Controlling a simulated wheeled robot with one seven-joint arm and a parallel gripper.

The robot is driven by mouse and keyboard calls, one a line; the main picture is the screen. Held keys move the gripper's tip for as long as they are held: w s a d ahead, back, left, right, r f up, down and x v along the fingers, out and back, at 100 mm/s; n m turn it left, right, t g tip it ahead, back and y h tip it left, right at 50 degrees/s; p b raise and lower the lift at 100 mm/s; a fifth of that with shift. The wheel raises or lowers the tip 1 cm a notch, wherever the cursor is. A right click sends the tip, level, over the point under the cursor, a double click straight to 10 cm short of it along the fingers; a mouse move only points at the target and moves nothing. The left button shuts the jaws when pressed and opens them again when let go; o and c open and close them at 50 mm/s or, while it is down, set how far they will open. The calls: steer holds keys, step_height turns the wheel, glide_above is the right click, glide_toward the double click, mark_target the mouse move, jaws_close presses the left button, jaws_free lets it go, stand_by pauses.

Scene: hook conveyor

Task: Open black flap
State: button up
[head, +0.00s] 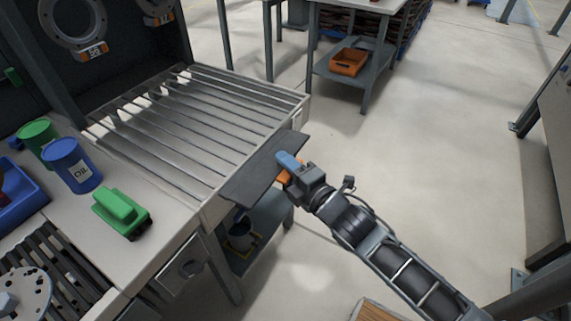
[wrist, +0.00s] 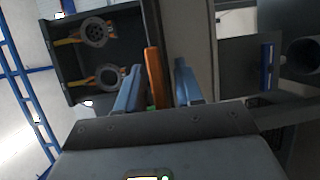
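The black flap (head: 258,174) is a flat dark plate at the front right end of the slatted roller table, and it appears close to level with the table top. My gripper (head: 284,164) is at the right end of the flap, with its blue fingers pointing at it. In the wrist view, an orange bar (wrist: 154,76) stands between the two blue fingers of my gripper (wrist: 157,72). The fingers are open, with a gap visible on the right side of the bar. Whether the left finger touches the bar, and how the bar joins the flap, I cannot tell.
The roller table (head: 205,115) lies beyond the flap. A green block (head: 121,210), a blue oil can (head: 72,165) and a green can (head: 38,138) stand on the left bench. An orange bin (head: 348,62) sits on a far shelf.

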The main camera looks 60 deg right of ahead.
steer(key=shift+w, duration=0.2)
jaws_close()
stand_by(0.6)
